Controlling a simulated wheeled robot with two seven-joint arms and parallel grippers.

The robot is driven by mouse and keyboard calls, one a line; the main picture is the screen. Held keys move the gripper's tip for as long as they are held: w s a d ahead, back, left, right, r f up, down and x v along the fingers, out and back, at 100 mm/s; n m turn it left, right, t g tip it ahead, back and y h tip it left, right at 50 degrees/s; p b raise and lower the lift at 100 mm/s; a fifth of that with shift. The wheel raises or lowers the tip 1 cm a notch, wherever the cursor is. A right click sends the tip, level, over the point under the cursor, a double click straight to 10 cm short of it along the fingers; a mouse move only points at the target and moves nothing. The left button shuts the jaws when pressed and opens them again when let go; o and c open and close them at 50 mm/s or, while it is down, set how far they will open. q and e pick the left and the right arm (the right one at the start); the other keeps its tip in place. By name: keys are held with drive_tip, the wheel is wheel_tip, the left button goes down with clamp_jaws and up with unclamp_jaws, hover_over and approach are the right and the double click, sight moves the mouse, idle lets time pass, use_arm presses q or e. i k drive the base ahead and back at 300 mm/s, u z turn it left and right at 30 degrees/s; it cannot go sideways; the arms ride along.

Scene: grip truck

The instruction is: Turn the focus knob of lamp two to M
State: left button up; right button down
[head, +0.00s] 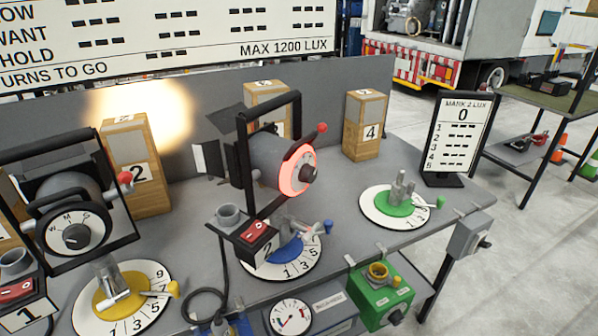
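Lamp two (253,158) is a grey drum in a black yoke, on the bench behind the plate marked 2. Its focus knob (308,173) is dark and sits in a glowing pink-red ring (284,177) on the drum's right end. I cannot read letters on that ring or tell where the knob points. A red-tipped lever (321,128) is near the top of the yoke. Neither of my grippers shows in the head view.
Lamp one (75,215), with a readable W, M, S dial, stands at left. Yellow (115,296), blue (285,249) and green (397,204) swivel bases sit on numbered discs. Numbered wooden blocks (365,125) line the back panel. A lux sign (458,138) stands at right.

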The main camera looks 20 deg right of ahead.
sight(308, 173)
drive_tip(key=u, duration=1.05)
drive_tip(key=k, duration=0.65)
drive_tip(key=z, duration=1.05)
drive_tip(key=i, duration=0.5)
